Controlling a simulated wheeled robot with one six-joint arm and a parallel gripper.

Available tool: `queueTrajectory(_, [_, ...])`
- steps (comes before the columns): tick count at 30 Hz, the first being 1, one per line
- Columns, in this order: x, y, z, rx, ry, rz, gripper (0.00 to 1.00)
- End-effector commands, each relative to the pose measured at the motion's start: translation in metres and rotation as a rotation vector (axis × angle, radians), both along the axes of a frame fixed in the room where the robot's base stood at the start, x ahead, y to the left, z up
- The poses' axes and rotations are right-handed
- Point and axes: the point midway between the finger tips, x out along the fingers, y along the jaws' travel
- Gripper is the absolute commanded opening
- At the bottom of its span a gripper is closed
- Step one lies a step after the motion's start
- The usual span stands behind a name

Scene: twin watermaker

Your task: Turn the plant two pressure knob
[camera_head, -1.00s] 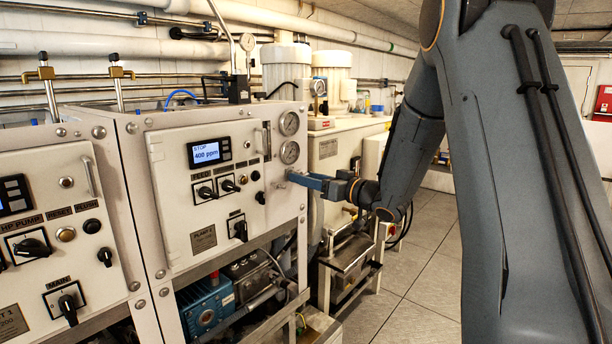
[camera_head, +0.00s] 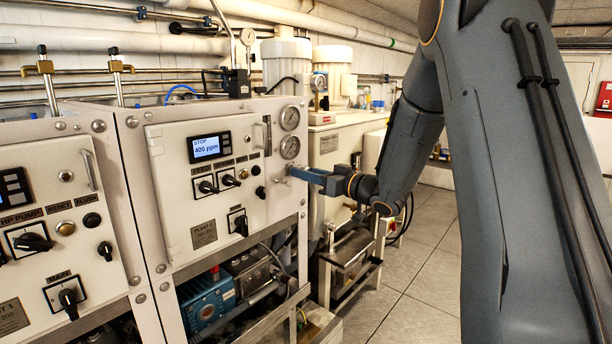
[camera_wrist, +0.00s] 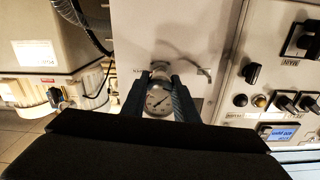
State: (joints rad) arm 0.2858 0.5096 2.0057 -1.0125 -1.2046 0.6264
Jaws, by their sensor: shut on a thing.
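The plant two panel (camera_head: 180,195) is white, with a lit display and black switches. Its pressure knob sits low on the panel's right side, below two round gauges. In the head view my gripper (camera_head: 293,172) reaches it from the right, and the blue fingers hide most of the knob. In the wrist view my gripper (camera_wrist: 159,80) has one finger on each side of the metallic knob (camera_wrist: 160,68) and is shut on it. The lower gauge (camera_wrist: 158,103) shows between the fingers, nearer the camera. The knob's turn angle cannot be told.
The plant two display (camera_head: 206,147) reads STOP and 400 ppm. Black switches (camera_head: 229,180) lie left of my gripper. The plant one panel (camera_head: 50,215) stands further left. A metal box on a stand (camera_head: 350,250) is below my gripper. The tiled floor (camera_head: 400,275) is clear.

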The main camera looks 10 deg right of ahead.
Motion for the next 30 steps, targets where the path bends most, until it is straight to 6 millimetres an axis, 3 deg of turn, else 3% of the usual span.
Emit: queueTrajectory(30, [0.0003,0.0011,-0.0024,-0.705,-0.515,-0.001,0.04])
